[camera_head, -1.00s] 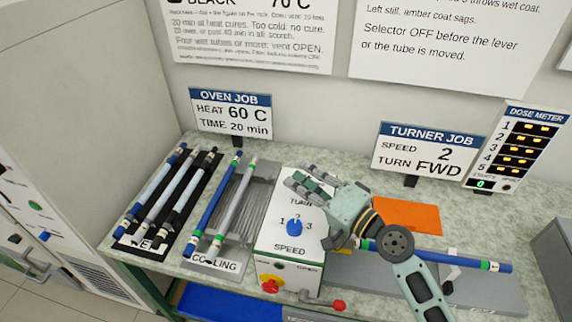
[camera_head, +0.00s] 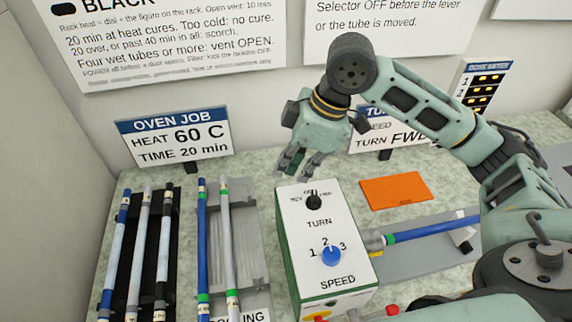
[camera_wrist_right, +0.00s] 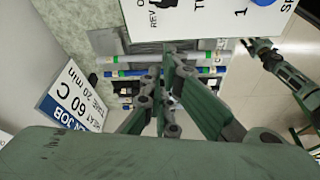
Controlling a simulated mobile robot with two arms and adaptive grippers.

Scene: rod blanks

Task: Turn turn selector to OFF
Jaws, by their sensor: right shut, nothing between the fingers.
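The turn selector (camera_head: 314,201) is a small black knob on the white top of the control box (camera_head: 300,240), above the word TURN. REV, OFF and FWD markings sit around it; its pointer is too small to read surely. My right gripper (camera_head: 297,173) is shut and empty, at the far edge of the box, behind the knob and apart from it. In the right wrist view its fingers (camera_wrist_right: 172,98) are together below the panel edge. My left gripper (camera_wrist_right: 262,48) appears at the right of the wrist view, its jaws unclear.
The blue speed knob (camera_head: 331,256) sits nearer on the same box. Racks with several rods stand left. A blue rod (camera_head: 425,231) lies in the turner at right, with an orange sheet (camera_head: 394,191) behind. The oven job sign (camera_head: 175,138) stands at back left.

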